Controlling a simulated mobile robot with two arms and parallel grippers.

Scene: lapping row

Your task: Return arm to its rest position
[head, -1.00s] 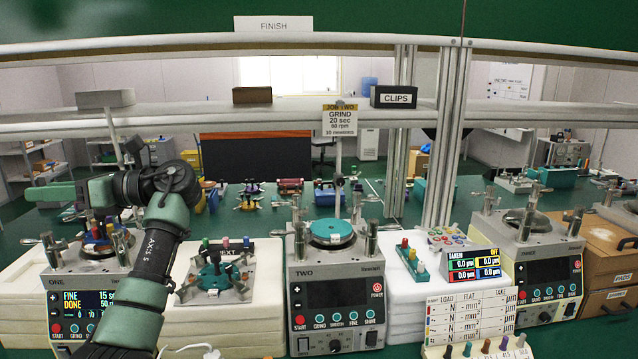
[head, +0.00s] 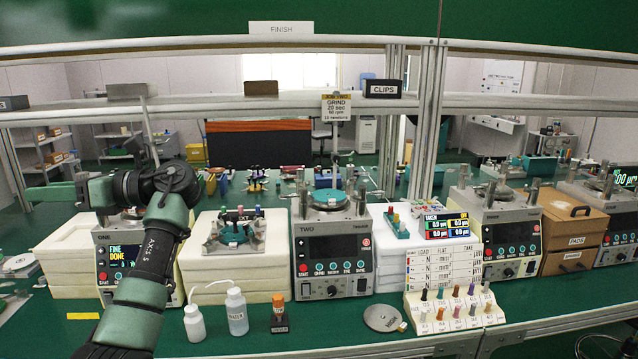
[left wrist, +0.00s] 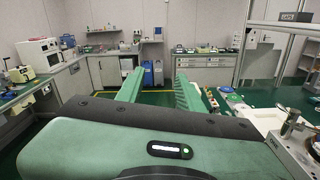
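My left arm (head: 146,265) rises from the bottom left of the head view, bent at the wrist, with its green left gripper (head: 40,194) pointing left above the machine labelled ONE (head: 115,258). In the left wrist view the two fingers of the left gripper (left wrist: 158,85) are spread wide apart with nothing between them, so it is open and empty. The forearm hides part of machine ONE. My right arm and gripper are not in view.
Machine TWO (head: 330,256) stands mid-bench between white blocks. Bottles (head: 237,312), a round grey disc (head: 382,317) and a rack of coloured pegs (head: 455,308) stand at the front. An overhead shelf (head: 230,112) with upright posts runs behind. Room around the left fingers looks clear.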

